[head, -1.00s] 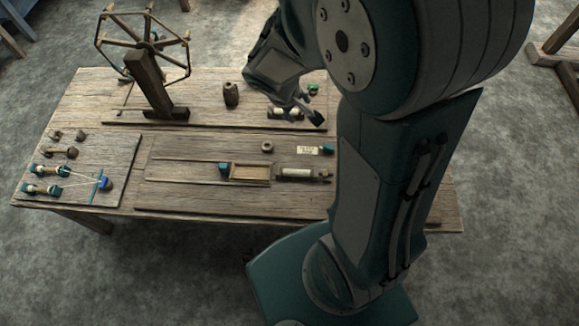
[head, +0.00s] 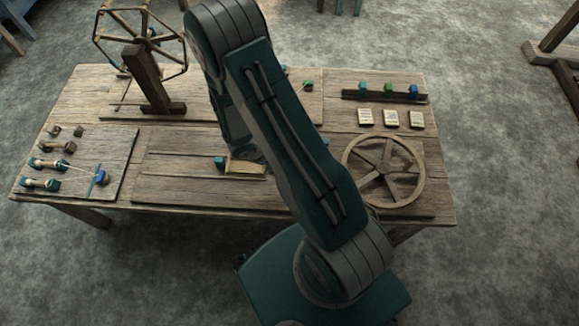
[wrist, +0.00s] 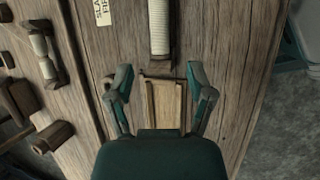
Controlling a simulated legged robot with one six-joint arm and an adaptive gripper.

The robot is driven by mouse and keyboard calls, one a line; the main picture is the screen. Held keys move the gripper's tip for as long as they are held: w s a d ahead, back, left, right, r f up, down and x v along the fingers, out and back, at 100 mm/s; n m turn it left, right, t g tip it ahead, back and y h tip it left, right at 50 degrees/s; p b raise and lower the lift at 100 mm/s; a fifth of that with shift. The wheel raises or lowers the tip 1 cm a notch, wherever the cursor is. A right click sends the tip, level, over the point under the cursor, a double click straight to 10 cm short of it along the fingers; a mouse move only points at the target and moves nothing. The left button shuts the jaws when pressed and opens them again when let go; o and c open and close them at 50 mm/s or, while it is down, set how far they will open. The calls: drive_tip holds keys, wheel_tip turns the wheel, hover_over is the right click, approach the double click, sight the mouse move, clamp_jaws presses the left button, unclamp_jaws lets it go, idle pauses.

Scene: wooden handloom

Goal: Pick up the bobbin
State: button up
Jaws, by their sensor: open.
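A pale, thread-wound bobbin (wrist: 159,27) shows at the top of the wrist view, lying lengthwise just beyond a small wooden tray (wrist: 150,105). My gripper (wrist: 160,82) is open and empty, its two fingers spread either side of the tray and short of the bobbin. I cannot tell its height above the wood. A second pale-wound spool (wrist: 41,46) lies at the upper left of the wrist view. In the head view the tray (head: 248,168) shows beside my arm, which hides the pale bobbin and most of my gripper.
More wound spools (head: 46,164) lie on the board at the table's left. A wooden wheel frame (head: 146,75) stands at the back left. A spoked wheel (head: 418,185) lies at the right, with cards (head: 390,119) and a peg rack (head: 386,97) behind it. A dark wooden piece (wrist: 52,136) lies lower left.

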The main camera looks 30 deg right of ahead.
drive_tip(key=x, duration=0.9)
drive_tip(key=c, duration=0.9)
